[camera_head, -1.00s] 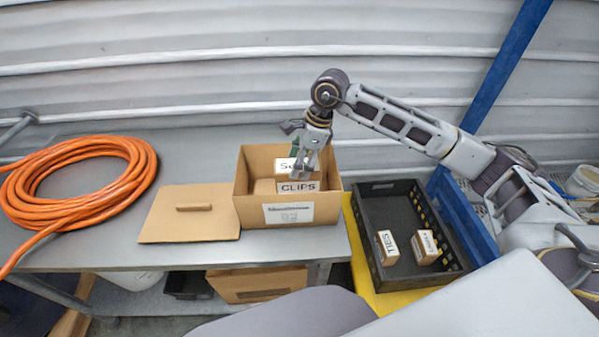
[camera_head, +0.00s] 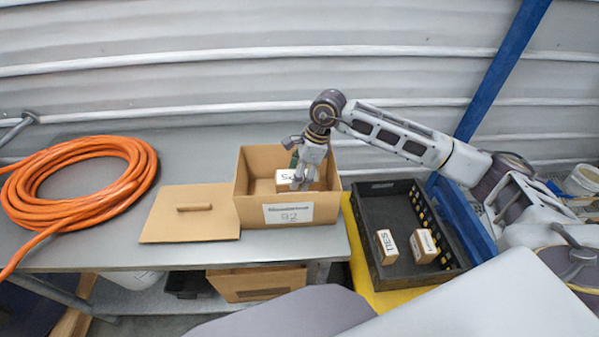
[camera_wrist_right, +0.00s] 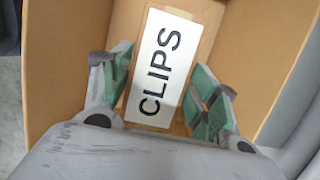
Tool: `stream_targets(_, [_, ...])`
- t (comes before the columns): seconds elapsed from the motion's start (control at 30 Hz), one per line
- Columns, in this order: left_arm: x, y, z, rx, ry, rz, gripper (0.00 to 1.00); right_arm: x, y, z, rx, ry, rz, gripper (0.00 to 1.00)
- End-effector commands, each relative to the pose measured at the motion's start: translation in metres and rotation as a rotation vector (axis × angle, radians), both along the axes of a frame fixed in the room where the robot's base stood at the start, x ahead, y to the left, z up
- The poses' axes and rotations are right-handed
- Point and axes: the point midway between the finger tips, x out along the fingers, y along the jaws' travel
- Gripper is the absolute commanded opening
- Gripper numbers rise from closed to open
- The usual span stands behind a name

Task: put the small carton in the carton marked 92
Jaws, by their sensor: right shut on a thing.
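The open carton marked 92 (camera_head: 288,215) stands on the grey bench with its label facing me. My right gripper (camera_head: 302,183) reaches down into it from above and is shut on a small carton (camera_head: 284,177). In the right wrist view the small carton (camera_wrist_right: 163,65) has a white label reading CLIPS and lies between the green finger pads (camera_wrist_right: 160,92). The small carton is inside the walls of the carton marked 92. Its lower part is hidden by the front wall, so I cannot tell whether it touches the floor. My left gripper is not in view.
A flat cardboard lid (camera_head: 191,224) lies just left of the carton. An orange hose coil (camera_head: 140,178) fills the bench's left end. A black crate (camera_head: 372,225) at the right holds a TIES carton (camera_head: 387,247) and another small carton (camera_head: 424,246).

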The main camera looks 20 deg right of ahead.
Motion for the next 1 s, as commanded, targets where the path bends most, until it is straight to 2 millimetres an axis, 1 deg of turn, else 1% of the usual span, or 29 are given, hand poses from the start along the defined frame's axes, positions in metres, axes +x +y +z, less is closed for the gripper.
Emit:
stream_targets(0.37, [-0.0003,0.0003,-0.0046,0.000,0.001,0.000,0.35,0.0003,0.0000,-0.0028,0.001,-0.001,0.000,0.13])
stream_targets(0.4, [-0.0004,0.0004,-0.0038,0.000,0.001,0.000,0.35,0.0000,-0.0001,-0.0025,0.000,0.000,0.000,0.65])
stream_targets(0.53, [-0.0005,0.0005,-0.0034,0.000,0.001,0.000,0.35,0.0000,0.0000,-0.0022,0.000,0.000,0.000,0.82])
stream_targets(1.0, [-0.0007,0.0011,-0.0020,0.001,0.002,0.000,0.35,0.0000,0.0000,-0.0009,0.000,0.000,0.000,0.82])
